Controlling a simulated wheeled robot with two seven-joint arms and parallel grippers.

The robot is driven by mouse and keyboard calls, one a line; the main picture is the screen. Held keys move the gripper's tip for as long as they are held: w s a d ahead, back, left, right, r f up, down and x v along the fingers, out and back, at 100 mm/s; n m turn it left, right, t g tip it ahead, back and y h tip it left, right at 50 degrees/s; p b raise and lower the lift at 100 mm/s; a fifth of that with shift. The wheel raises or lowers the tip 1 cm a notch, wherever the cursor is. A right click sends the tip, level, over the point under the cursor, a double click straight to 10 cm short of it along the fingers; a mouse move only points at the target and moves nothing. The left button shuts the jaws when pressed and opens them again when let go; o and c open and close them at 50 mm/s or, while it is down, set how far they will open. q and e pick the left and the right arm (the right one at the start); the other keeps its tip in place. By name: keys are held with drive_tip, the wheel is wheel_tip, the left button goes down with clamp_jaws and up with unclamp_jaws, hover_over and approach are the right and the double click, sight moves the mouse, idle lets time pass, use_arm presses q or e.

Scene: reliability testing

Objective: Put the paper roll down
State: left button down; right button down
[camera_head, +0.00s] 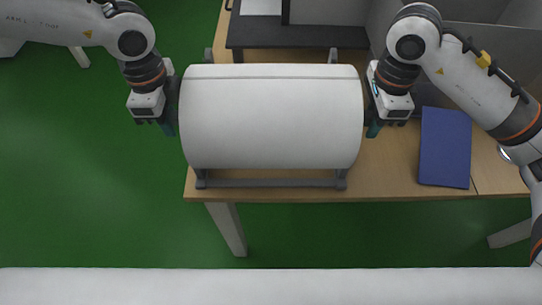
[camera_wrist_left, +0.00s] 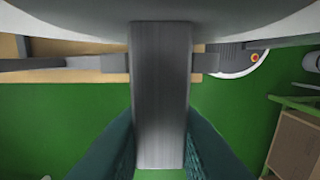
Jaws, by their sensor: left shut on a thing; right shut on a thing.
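The paper roll (camera_head: 271,115) is a large white cylinder lying level across the table. It is over a grey stand (camera_head: 270,183), whose feet show at front and back; I cannot tell whether the roll rests on it. My left gripper (camera_head: 170,118) is at the roll's left end and my right gripper (camera_head: 376,118) at its right end. In the left wrist view, the teal fingers of my left gripper (camera_wrist_left: 160,148) close on a grey bar that projects from the white roll (camera_wrist_left: 75,14). The right gripper's contact is mostly hidden.
The wooden table (camera_head: 395,180) has its front edge just before the stand. A blue flat object (camera_head: 444,147) lies right of my right gripper. A dark grey board (camera_head: 297,37) is behind the roll. Green floor (camera_head: 80,180) is open to the left.

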use_arm(q)
drive_tip(key=shift+f, duration=0.15)
use_arm(e)
drive_tip(key=shift+f, duration=0.15)
